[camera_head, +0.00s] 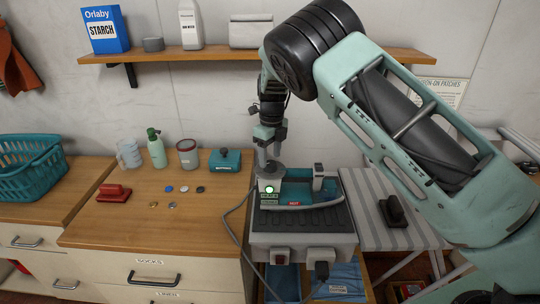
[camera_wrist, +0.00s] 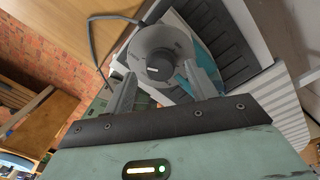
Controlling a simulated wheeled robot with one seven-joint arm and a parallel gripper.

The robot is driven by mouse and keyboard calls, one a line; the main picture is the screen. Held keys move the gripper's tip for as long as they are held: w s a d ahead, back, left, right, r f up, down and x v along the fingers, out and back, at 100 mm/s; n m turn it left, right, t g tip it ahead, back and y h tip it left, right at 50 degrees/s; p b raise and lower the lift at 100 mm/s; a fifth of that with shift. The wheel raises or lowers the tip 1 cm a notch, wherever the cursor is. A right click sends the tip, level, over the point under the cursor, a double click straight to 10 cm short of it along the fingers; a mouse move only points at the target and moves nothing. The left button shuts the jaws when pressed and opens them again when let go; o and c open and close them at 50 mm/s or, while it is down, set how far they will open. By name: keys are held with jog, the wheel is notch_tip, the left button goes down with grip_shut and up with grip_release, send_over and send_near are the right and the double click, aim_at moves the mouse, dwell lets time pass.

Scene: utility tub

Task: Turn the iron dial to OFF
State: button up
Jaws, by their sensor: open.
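The grey round dial (camera_head: 270,172) sits on top of the teal and grey iron station, above a lit green lamp (camera_head: 269,189). In the wrist view the dial (camera_wrist: 160,46) is a grey disc with a dark round centre. My gripper (camera_head: 268,161) points down right over the dial. In the wrist view my gripper (camera_wrist: 160,74) is open, with one finger on each side of the dial's dark centre. I cannot tell whether the fingers touch it.
A shelf (camera_head: 220,55) hangs behind.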

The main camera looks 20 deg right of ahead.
jog(key=shift+f, duration=1)
jog(key=c, duration=1)
